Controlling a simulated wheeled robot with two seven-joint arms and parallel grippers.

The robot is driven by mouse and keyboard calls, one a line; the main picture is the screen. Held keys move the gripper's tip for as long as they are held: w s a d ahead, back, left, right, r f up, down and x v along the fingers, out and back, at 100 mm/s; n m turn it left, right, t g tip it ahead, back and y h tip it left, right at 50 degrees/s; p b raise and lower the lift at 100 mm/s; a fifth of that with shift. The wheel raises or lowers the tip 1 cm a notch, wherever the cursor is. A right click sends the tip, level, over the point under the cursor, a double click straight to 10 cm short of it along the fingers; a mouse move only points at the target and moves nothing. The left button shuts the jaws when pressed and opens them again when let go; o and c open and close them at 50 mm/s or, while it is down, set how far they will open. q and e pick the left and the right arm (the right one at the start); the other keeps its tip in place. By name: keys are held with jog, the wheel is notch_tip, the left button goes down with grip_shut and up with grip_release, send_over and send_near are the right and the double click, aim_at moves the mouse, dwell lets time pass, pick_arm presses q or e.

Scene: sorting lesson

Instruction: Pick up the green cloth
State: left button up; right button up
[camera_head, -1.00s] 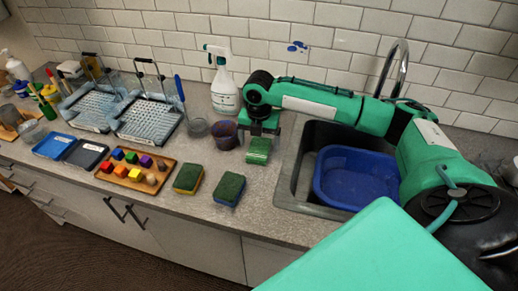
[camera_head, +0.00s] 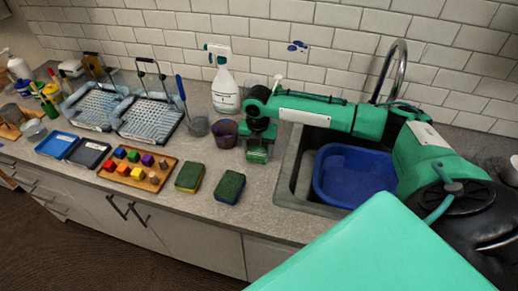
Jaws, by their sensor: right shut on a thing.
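The green cloth (camera_head: 257,154) lies on the grey counter just left of the sink. My right gripper (camera_head: 258,146) points down over it, its fingers around the cloth and shut on it. The fingers cover part of the cloth. I cannot tell whether the cloth is clear of the counter. My left gripper is not in view.
Two green-and-yellow or blue sponges (camera_head: 190,177) (camera_head: 230,187) lie left of the cloth. A dark cup (camera_head: 224,133) and spray bottle (camera_head: 224,90) stand behind. The sink (camera_head: 292,187) holds a blue basin (camera_head: 350,178). A wooden tray (camera_head: 168,168) of coloured blocks sits farther left.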

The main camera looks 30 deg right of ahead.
aim_at(258, 150)
jog(key=shift+r, duration=0.1)
notch_tip(258, 150, up, 20)
jog(key=b, duration=0.3)
